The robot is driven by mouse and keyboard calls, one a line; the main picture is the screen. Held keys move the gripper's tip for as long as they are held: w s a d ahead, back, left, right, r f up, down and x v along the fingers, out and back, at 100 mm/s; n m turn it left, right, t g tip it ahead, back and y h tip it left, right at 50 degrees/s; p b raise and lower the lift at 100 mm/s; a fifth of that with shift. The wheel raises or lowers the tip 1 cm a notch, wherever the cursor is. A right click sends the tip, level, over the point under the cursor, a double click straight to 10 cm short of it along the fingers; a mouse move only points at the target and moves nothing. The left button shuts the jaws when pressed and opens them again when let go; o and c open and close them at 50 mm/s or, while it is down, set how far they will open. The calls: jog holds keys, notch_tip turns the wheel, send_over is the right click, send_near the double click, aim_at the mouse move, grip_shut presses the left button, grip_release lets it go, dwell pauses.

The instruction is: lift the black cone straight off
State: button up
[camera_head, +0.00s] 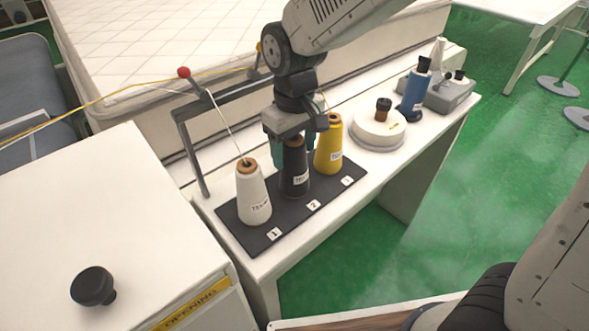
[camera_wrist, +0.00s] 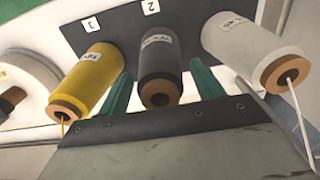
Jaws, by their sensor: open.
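The black cone (camera_head: 294,171) stands upright at place 2 on the dark mat (camera_head: 262,236), between the white cone (camera_head: 253,196) and the yellow cone (camera_head: 329,147). My gripper (camera_head: 293,150) is over the black cone from above, its green fingers open on either side of it. In the wrist view my gripper (camera_wrist: 160,90) shows one finger on each side of the black cone (camera_wrist: 160,62), with visible gaps. The black cone's brown core end faces the wrist camera. The gripper partly hides the cone's top in the head view.
The white cone (camera_wrist: 262,50) and yellow cone (camera_wrist: 88,78) stand close outside the fingers. Thread runs up from the white cone to a grey frame (camera_head: 192,150) behind the mat. A round white device (camera_head: 378,130) and a blue cone (camera_head: 414,90) stand to the right.

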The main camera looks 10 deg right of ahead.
jog(key=shift+f, duration=0.1)
grip_shut()
notch_tip(320, 180, up, 10)
dwell(0.6)
